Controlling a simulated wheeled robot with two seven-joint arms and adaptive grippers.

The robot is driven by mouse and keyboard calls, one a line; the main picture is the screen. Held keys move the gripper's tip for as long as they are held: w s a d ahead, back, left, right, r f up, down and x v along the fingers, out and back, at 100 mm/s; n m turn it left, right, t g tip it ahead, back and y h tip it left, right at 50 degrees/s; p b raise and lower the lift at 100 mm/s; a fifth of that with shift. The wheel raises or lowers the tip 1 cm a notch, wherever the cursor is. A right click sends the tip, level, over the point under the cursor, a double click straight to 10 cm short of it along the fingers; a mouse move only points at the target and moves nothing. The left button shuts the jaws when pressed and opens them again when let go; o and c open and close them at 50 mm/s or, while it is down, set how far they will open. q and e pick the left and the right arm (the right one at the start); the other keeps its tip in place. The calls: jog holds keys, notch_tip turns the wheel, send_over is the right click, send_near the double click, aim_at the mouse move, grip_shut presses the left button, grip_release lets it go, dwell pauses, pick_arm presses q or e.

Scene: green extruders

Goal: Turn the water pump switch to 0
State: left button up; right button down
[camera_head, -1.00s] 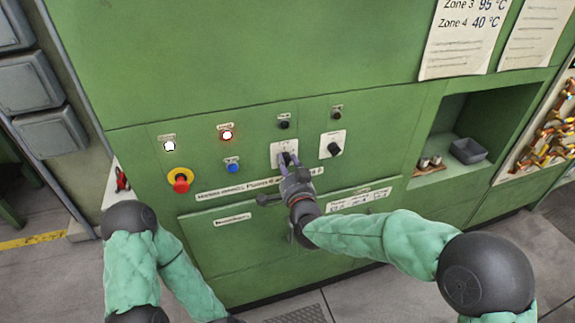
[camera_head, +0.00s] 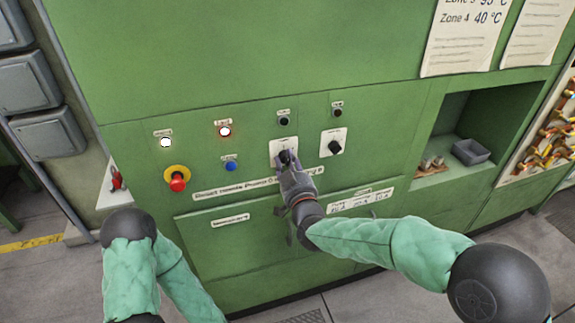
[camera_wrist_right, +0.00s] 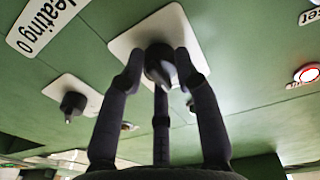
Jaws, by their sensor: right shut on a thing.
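A black rotary switch on a white square plate (camera_head: 276,147) sits on the green machine front. My right gripper (camera_head: 287,158) is shut on this switch and hides most of it. In the right wrist view, the dark knob (camera_wrist_right: 158,62) sits between the fingers in front of its white plate (camera_wrist_right: 122,42). The knob's pointed end faces down in that view. A second black rotary switch (camera_head: 335,147) on its own white plate is just to the right. The label strip (camera_head: 240,187) below is only partly readable. My left arm is at the lower left, its gripper out of frame.
Left of the switch are a blue button (camera_head: 231,166), a lit red button (camera_head: 224,131), a lit white button (camera_head: 165,142) and a red emergency knob (camera_head: 178,181) on yellow.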

jog(key=shift+d+r+n, duration=0.1)
jog(key=shift+r+n, duration=0.2)
jog(key=shift+n, duration=0.7)
jog(key=c, duration=0.9)
grip_release()
jog(key=shift+f, duration=0.1)
jog(key=shift+f, duration=0.1)
jog(key=v, duration=1.2)
jog(key=shift+w, duration=0.1)
